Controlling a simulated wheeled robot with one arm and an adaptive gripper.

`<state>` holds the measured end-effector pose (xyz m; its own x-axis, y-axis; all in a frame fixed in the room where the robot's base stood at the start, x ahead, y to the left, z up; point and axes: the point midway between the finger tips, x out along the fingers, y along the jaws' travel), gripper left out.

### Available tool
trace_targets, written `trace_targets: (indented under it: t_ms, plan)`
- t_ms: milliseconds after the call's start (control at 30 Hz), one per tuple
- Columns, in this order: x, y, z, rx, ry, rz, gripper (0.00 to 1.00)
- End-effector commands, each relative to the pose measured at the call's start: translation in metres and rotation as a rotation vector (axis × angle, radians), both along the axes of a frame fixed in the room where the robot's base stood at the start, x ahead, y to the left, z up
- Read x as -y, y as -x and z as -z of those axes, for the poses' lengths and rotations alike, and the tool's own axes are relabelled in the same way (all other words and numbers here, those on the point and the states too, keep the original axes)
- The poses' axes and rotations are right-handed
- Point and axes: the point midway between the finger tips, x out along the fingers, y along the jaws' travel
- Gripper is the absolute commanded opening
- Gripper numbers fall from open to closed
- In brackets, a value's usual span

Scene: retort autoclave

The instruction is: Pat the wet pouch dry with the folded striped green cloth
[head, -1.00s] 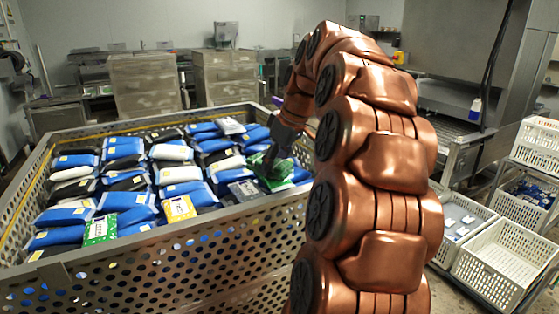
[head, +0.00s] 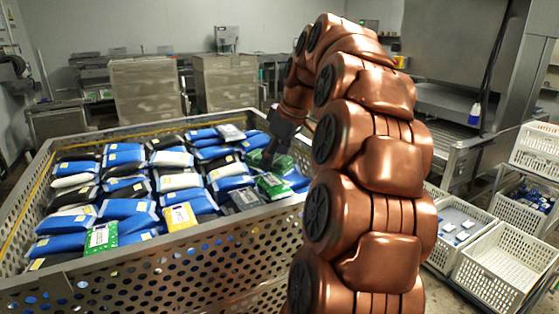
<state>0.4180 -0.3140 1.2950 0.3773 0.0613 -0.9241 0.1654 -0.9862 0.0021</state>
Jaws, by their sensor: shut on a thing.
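My gripper (head: 267,158) points down over the right side of a perforated metal crate (head: 180,272) full of pouches. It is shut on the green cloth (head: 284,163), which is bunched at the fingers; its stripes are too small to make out. Just in front of the cloth lies a green and white pouch (head: 272,186). I cannot tell whether the cloth touches it, nor whether any pouch is wet. My arm hides the crate's right end.
Blue, white and black pouches fill the crate, with a yellow one (head: 180,216) and another green one (head: 101,236) near the front. White plastic baskets (head: 497,272) stand at the right. A conveyor (head: 450,112) and metal cabinets (head: 148,90) stand behind.

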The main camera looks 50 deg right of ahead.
Motion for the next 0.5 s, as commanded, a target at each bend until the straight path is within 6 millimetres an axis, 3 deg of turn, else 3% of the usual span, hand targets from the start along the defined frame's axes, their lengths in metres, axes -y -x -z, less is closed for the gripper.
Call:
trace_targets:
  t_ms: [500]
  plan:
    - [0.0,0.0,-0.035,0.001,0.0,0.0,0.29]
